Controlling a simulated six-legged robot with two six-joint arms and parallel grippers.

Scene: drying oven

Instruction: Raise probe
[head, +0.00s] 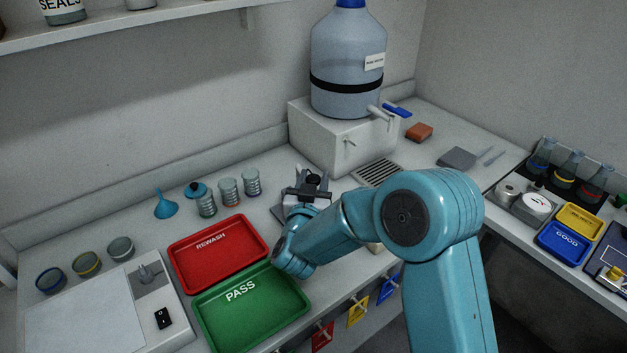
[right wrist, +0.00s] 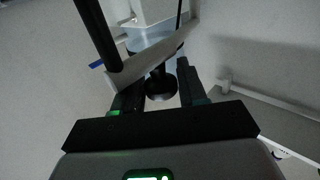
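In the head view, my right gripper (head: 308,190) is at a small stand with a black knob-like part (head: 313,179) and a grey base, on the bench behind the trays. In the right wrist view, the two dark fingers (right wrist: 160,92) stand apart, one on each side of a black round knob (right wrist: 161,86). I cannot tell whether they touch it. A grey bar (right wrist: 150,58) and a black rod (right wrist: 97,35) of the stand cross close in front of the fingers. No probe tip can be made out. My left gripper is not in view.
A red REWASH tray (head: 222,250) and a green PASS tray (head: 250,310) lie left of my arm. Jars (head: 229,190) and a blue funnel (head: 166,205) stand behind them. A large water bottle (head: 345,65) sits on a white block (head: 330,140) behind my gripper.

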